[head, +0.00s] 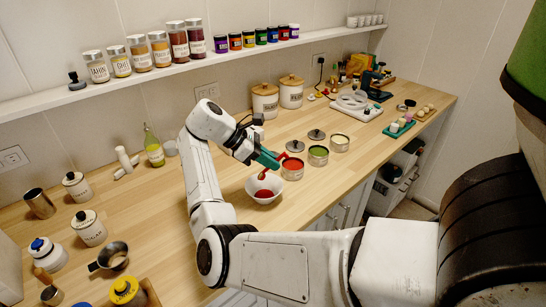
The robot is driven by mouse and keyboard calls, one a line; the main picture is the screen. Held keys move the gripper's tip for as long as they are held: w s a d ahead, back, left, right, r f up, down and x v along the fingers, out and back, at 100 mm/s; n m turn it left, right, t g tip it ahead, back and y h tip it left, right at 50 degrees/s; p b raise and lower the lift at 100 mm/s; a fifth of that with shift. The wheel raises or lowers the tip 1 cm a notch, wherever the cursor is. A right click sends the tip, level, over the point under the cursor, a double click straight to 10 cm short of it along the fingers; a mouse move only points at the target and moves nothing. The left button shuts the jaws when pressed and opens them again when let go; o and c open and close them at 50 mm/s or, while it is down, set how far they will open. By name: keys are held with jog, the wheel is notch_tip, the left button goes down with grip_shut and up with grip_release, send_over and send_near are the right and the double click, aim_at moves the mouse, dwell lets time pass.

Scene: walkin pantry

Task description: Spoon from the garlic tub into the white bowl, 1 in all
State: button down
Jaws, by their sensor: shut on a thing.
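My gripper (268,161), with teal jaws, is shut on a red spoon (262,175) above the white bowl (264,198). The spoon's lower end points down toward the bowl; whether it touches is too small to tell. Red shows inside the bowl, and I cannot tell contents from spoon there. To the right stand three open tubs: one with red contents (292,169), one with green (318,156) and one with pale yellowish-green (340,144). No label on them is readable, so I cannot tell which is the garlic tub.
Two dark-knobbed lids (295,146) (317,135) lie behind the tubs. Two white canisters (265,101) (291,92) stand near the wall. A white scale (355,105) is at the right.

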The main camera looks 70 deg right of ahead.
jog(key=g, duration=0.1)
jog(key=w+g+h, duration=0.1)
jog(key=g, duration=0.1)
jog(key=shift+w+a+r+p, duration=0.1)
jog(key=shift+w+a+p, duration=0.15)
jog(key=shift+w+p, duration=0.05)
jog(key=shift+w+a+r+g+h+p, duration=0.2)
jog(key=shift+w+g+h+p, duration=0.2)
jog(key=shift+g, duration=0.3)
